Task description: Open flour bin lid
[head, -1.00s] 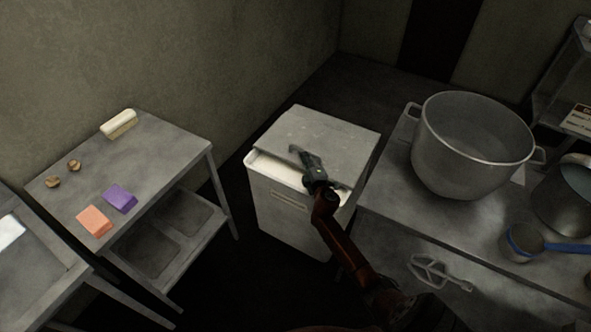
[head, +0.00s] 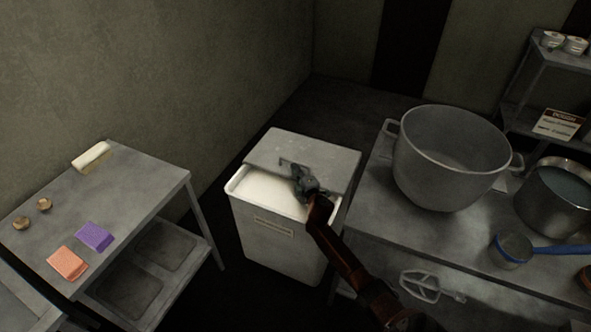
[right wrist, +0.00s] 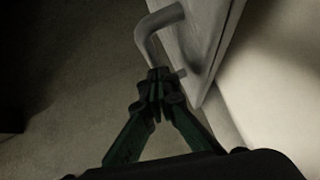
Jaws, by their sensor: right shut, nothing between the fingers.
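The flour bin (head: 270,245) is a pale box standing on the floor between two tables. Its grey lid (head: 325,158) covers the back part of the top, and white flour (head: 265,188) shows in the open front part. My right gripper (head: 297,172) is at the lid's front, by its small handle. In the right wrist view, the gripper's fingertips (right wrist: 157,80) are shut beside the bent grey handle (right wrist: 148,42) on the lid panel (right wrist: 195,35). Nothing shows between the fingers. I cannot tell whether they touch the handle. My left gripper is out of view.
The wall stands behind the bin.

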